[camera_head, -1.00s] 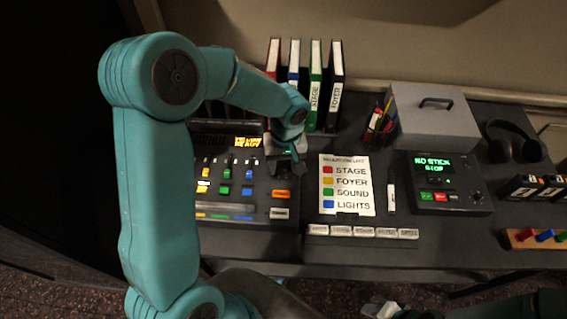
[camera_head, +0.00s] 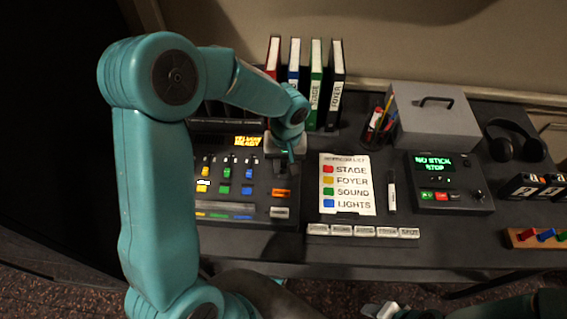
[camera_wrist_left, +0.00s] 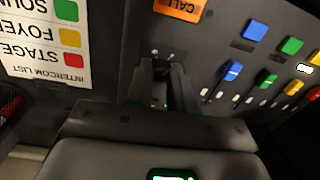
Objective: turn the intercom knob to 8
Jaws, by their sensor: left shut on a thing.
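The intercom panel (camera_head: 262,212) on the left of the desk has sliders, coloured buttons, a lit yellow display and an orange CALL button (camera_wrist_left: 180,8). My left gripper (camera_head: 290,154) points down at the panel's upper right part. In the left wrist view, its two fingers (camera_wrist_left: 162,68) are close together over the panel, beside the CALL button, shut on the intercom knob. The fingers hide the knob almost entirely, so I cannot read its setting. Small pale marks show on the panel just beyond the fingertips. My right gripper (camera_head: 381,311) is partly visible at the bottom edge.
The intercom list (camera_head: 346,206) lies right of the panel, with a marker (camera_head: 392,190) beside it. Binders (camera_head: 336,90) and a pen holder (camera_head: 378,128) stand behind. A black box with a green display (camera_head: 450,190) stands further right. A row of pale labelled tabs (camera_head: 362,231) lies in front.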

